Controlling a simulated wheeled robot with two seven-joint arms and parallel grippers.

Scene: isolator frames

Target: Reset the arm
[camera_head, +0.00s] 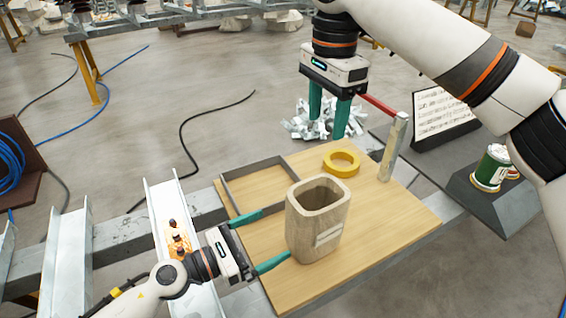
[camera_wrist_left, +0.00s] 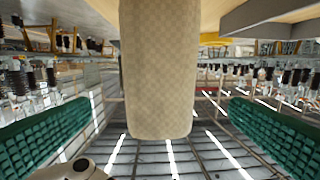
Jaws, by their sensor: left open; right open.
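My left gripper (camera_head: 266,240) comes in from the lower left in the head view. It is open, with its green fingers pointing at a beige, hollow, box-shaped container (camera_head: 303,232) that stands upright on the wooden board. In the left wrist view the container (camera_wrist_left: 158,70) fills the middle, between the two spread green fingers (camera_wrist_left: 160,128), with gaps on both sides. My right gripper (camera_head: 328,112) hangs from the upper right, open and pointing down.
The wooden board (camera_head: 385,235) carries a yellow ring (camera_head: 341,163), a grey frame (camera_head: 236,187) and a hammer with a red part (camera_head: 392,148). A green can (camera_head: 491,167) stands on a dark surface at the right. Shredded pieces (camera_head: 305,122) lie beyond the board.

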